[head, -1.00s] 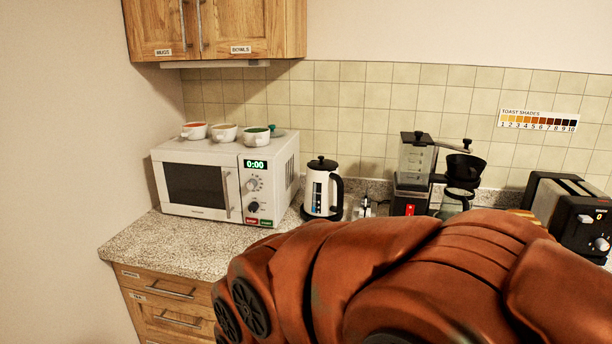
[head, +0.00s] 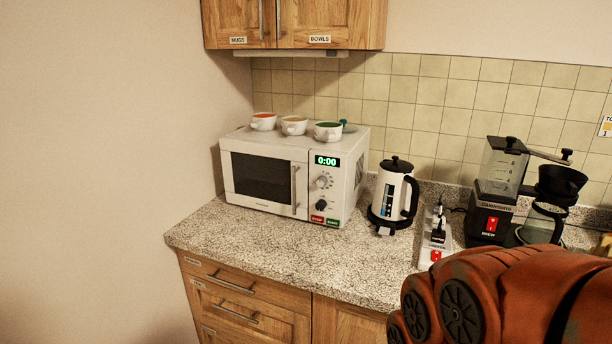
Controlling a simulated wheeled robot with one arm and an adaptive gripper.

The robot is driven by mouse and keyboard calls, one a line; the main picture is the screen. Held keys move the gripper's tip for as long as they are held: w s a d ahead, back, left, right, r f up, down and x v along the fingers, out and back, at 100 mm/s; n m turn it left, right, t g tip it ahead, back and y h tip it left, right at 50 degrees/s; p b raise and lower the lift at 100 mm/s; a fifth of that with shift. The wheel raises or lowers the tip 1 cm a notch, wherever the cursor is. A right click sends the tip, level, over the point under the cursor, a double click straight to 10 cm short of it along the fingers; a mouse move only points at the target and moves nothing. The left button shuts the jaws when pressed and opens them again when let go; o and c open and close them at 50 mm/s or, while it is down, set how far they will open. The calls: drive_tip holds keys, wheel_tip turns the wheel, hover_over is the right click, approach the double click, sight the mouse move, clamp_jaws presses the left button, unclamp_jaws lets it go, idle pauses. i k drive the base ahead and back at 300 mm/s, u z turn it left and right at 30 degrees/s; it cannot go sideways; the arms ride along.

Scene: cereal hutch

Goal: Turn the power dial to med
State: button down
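A white microwave (head: 270,174) stands at the left end of the counter, its door shut and its green display reading 0:00. Two dials sit one above the other on its right panel: a light upper dial (head: 322,182) and a dark lower dial (head: 321,205). Their markings are too small to read, so I cannot tell which is the power dial or its setting. A red and a green button are below them. My orange arm crosses the lower right, apart from the microwave. My gripper is out of view.
Several cups (head: 294,126) stand on the microwave. A white kettle (head: 393,193), a power strip (head: 436,240) and a coffee maker (head: 497,190) are to its right. The speckled counter (head: 290,250) is clear in front of the microwave. Wooden cabinets (head: 352,24) hang above.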

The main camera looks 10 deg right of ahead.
sight(321, 205)
drive_tip(key=k, duration=0.5)
drive_tip(key=u, duration=1.05)
drive_tip(key=i, duration=1.1)
drive_tip(key=z, duration=0.25)
